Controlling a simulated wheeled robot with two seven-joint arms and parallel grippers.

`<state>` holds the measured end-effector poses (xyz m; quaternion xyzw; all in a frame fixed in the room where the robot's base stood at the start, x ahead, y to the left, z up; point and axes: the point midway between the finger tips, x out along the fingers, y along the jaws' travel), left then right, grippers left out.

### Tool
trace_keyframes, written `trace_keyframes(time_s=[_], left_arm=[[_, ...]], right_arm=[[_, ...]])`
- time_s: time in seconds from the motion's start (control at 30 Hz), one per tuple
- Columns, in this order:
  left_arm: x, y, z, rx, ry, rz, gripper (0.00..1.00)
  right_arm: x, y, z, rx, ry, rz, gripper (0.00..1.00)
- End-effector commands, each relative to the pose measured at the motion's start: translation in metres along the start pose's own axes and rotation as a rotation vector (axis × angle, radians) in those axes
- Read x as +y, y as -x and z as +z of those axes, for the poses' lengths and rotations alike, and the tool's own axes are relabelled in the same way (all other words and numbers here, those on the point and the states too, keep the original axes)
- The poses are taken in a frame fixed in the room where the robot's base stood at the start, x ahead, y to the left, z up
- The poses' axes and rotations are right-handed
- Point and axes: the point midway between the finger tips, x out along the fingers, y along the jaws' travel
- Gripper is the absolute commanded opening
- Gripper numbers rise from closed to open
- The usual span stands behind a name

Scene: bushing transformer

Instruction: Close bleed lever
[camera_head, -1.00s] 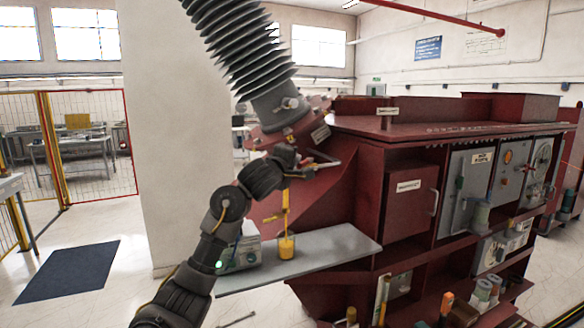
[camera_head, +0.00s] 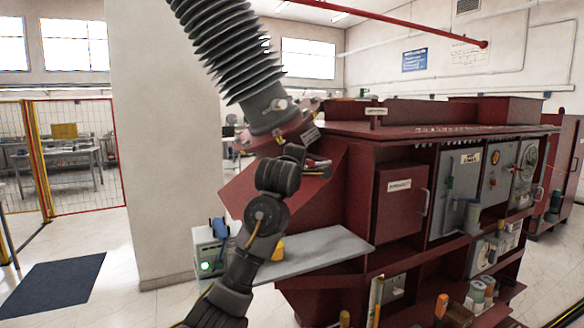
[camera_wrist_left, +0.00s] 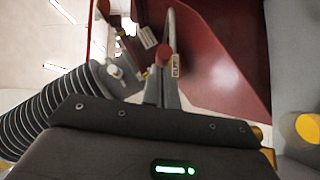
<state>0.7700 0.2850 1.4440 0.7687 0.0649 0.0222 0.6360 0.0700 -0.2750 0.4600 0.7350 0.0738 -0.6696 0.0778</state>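The bushing (camera_head: 268,105) leans out over the red transformer tank (camera_head: 350,160), with valve fittings at its flange. My left gripper (camera_head: 318,168) is at these fittings, beside the bushing's lower end. In the left wrist view, the fingers (camera_wrist_left: 163,88) are close together and look shut. A thin silver lever (camera_wrist_left: 171,30) extends up from their tips, beside a red knob (camera_wrist_left: 165,54). I cannot tell whether the lever is between the fingers or only touching them. A white tag (camera_wrist_left: 148,37) hangs nearby. My right gripper is not in view.
A grey shelf (camera_head: 335,249) juts out below the fittings. It bears a small device (camera_head: 208,252) with a green light and a yellow container (camera_head: 278,250), partly hidden by my arm. A white pillar (camera_head: 165,150) stands to the left, with open floor before it.

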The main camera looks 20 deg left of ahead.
Motion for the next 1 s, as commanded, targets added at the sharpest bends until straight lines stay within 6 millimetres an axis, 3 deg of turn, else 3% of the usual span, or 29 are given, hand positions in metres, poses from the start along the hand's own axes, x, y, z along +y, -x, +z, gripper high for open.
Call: trace_keyframes(time_s=[0.5, 1.0], left_arm=[[0.004, -0.005, 0.017, -0.004, -0.003, 0.002, 0.00], [0.004, -0.004, 0.019, -0.008, -0.006, 0.003, 0.00]], right_arm=[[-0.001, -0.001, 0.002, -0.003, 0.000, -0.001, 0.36], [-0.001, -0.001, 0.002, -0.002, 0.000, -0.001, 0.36]])
